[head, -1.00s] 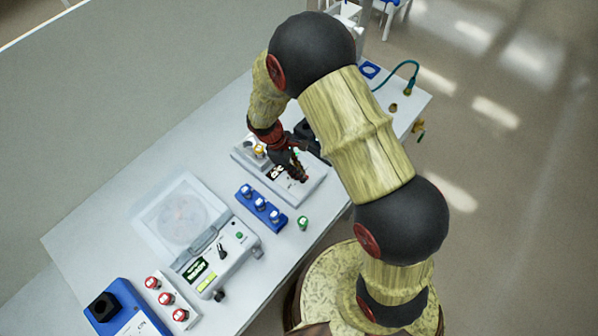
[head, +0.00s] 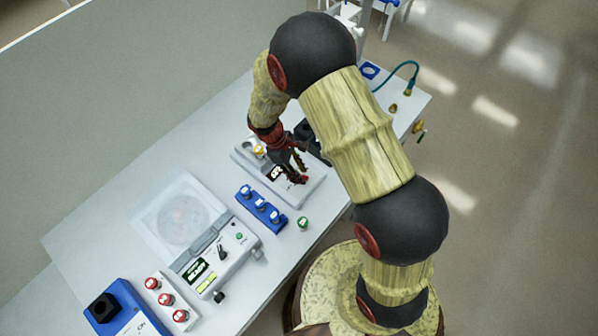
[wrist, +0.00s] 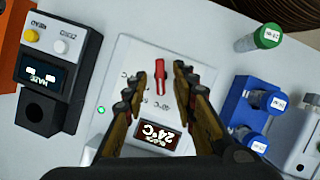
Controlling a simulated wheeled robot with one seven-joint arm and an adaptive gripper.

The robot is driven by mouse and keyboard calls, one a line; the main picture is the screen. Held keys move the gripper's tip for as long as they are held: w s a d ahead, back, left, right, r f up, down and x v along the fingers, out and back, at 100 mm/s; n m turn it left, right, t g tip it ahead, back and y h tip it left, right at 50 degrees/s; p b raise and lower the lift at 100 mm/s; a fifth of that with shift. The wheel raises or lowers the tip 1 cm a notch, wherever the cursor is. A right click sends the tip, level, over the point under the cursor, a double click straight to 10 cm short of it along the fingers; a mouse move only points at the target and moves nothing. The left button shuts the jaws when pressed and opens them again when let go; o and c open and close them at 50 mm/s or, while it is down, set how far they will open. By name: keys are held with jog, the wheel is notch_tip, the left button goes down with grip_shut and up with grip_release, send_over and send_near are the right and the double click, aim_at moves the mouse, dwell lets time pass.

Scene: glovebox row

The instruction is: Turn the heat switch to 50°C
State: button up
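The white heating unit (head: 312,189) lies on the bench under my gripper in the head view. In the wrist view its white panel (wrist: 139,52) carries a red switch lever (wrist: 160,78), roughly upright in the picture. Small °C marks beside it are too small to read fully. Its display (wrist: 157,134) reads 24°C. My gripper (wrist: 160,73) is open and empty, one finger on each side of the red lever, with visible gaps. It also shows over the unit in the head view (head: 302,170). The unit's near part is hidden by my gripper.
A blue vial rack (wrist: 233,108) and a green-capped vial (wrist: 268,37) are at right. In the head view, a clear-lidded machine (head: 217,262) stands farther left.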

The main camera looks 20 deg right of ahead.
jog(key=v, duration=1.2)
dwell(0.5)
jog(key=s+d+r+m+t+y+b, duration=0.1)
jog(key=s+d+r+m+t+b, duration=0.3)
jog(key=s, duration=0.5)
jog(key=s+d+r+m+t+y+b, duration=0.2)
jog(key=s+d+r+m+t+b, duration=0.2)
jog(key=s+r+m+b, duration=0.3)
jog(key=s+d+r+b, duration=0.1)
jog(key=s+b, duration=0.2)
jog(key=b, duration=0.1)
jog(key=shift+r+y, duration=0.15)
jog(key=shift+y, duration=0.15)
